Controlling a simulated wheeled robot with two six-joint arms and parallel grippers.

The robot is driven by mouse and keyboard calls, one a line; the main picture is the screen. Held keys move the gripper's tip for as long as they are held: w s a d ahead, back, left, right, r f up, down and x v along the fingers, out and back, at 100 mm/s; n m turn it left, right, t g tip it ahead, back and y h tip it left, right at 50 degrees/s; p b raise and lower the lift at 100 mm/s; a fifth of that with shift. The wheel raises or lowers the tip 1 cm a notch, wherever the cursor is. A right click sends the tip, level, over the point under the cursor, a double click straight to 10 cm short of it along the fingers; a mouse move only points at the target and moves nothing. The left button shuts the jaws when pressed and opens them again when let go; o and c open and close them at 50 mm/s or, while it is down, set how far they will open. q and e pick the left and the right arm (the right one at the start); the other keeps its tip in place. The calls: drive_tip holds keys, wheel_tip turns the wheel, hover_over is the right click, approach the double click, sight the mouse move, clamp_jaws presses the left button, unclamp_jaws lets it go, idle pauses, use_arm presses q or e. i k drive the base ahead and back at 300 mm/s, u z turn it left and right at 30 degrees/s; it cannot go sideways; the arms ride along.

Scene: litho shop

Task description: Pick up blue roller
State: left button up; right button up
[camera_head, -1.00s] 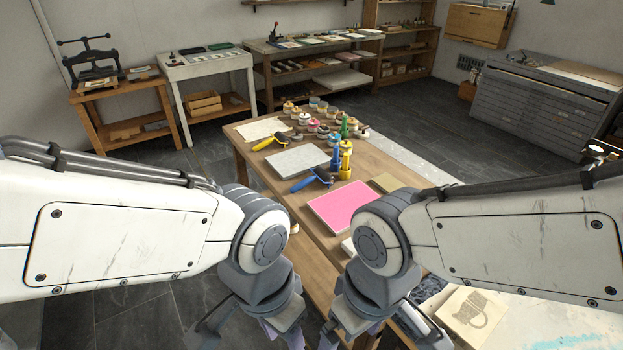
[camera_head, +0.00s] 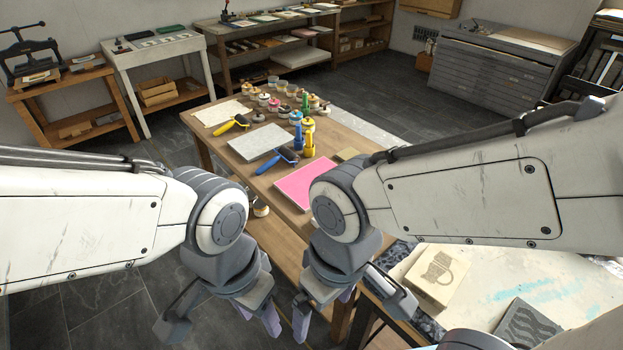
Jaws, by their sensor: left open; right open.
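The blue roller (camera_head: 277,161) lies on the wooden table (camera_head: 282,229), between a grey slab and a pink slab. Its blue handle points to the lower left and its dark roller end is at the right, close to the yellow bottle. My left gripper (camera_head: 258,322) hangs at the bottom of the view, nearer to me than the roller and apart from it. My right gripper (camera_head: 322,310) hangs just right of it, also apart from the roller. Both are open, and neither holds anything visible.
A yellow roller (camera_head: 232,124), a grey slab (camera_head: 258,142) and a pink slab (camera_head: 306,184) lie on the table. A yellow bottle (camera_head: 308,140) stands right of the blue roller, with several ink tins behind. A light bench (camera_head: 480,275) with a printed block (camera_head: 437,275) is at right.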

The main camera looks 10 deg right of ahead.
sight(265, 166)
drive_tip(key=u, duration=1.15)
drive_tip(key=i, duration=2.8)
drive_tip(key=z, duration=2.95)
